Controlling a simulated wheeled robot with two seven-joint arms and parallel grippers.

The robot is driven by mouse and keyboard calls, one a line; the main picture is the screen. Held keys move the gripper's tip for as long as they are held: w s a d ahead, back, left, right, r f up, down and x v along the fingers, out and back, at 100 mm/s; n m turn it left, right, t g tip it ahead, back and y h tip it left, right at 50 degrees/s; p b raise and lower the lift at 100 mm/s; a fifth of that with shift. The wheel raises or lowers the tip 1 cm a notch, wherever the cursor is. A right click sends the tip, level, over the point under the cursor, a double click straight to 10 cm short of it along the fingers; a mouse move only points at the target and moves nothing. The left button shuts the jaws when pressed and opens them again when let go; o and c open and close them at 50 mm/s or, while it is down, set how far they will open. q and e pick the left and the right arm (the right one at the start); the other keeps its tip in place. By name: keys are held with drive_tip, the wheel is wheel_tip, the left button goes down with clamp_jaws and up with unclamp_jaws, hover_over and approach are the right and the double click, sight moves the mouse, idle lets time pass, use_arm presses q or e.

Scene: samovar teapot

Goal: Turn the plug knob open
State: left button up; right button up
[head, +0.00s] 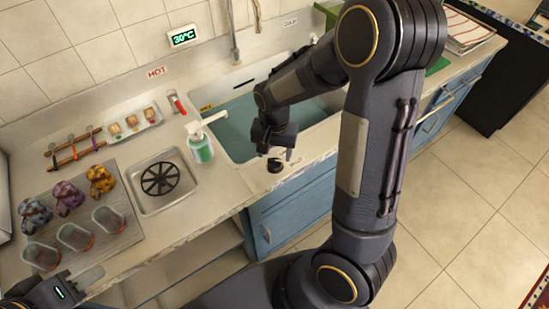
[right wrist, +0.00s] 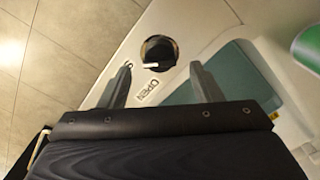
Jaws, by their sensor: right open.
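The plug knob (head: 275,166) is a round black knob on the counter between the sink's front wall and the counter edge. In the right wrist view the knob (right wrist: 160,47) is dark, with a white mark on its near side and the word OPEN printed beside it. My right gripper (head: 277,152) is just above the knob. In the right wrist view my right gripper's fingers (right wrist: 162,82) are spread and empty, with the knob ahead of them, between their lines and apart from both. My left gripper (head: 75,284) is low at the left; its jaw opening is unclear.
The sink (head: 226,130) holds bluish water behind the knob. A green soap dispenser (head: 201,149) stands left of it. The floor in front is clear.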

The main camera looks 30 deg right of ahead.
sight(274, 160)
drive_tip(key=shift+f, duration=1.9)
drive_tip(key=c, duration=1)
